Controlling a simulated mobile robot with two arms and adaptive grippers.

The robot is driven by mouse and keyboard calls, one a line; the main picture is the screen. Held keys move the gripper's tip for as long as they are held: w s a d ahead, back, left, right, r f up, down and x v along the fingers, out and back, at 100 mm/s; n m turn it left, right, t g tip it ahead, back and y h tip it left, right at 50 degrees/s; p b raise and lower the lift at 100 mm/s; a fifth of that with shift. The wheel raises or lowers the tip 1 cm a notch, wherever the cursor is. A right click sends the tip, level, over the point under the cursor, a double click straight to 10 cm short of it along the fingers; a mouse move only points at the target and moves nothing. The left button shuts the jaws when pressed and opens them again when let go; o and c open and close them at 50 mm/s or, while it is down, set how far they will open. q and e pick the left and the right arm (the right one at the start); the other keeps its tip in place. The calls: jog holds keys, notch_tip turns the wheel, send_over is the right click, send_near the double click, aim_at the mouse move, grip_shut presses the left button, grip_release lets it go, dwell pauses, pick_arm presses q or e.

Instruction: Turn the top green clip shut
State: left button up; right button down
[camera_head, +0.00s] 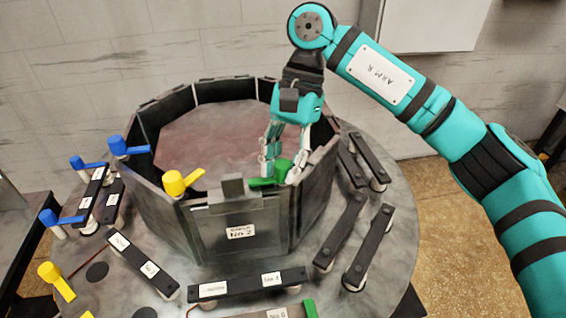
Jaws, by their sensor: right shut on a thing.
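The top green clip (262,183) sits on the rim of the ring of dark panels, just right of the front panel's top tab. Its flat arm points left along the rim, and its raised knob is between my fingers. My right gripper (279,176) reaches down from above and is shut on this clip. The fingers hide part of the clip. A lower green clip (310,308) shows at the bottom edge, cut off by the frame. My left gripper is out of view.
A yellow clip (178,184) and a blue clip (122,147) sit on the rim to the left. More blue and yellow clips stand lower left. Labelled black bars (248,287) lie around the ring on the round grey plate (394,240). The ring's inside is empty.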

jog(key=shift+r, duration=0.1)
jog(key=c, duration=1)
grip_release()
jog(key=shift+o, duration=0.2)
jog(key=v, duration=1.2)
jog(key=shift+a, duration=0.1)
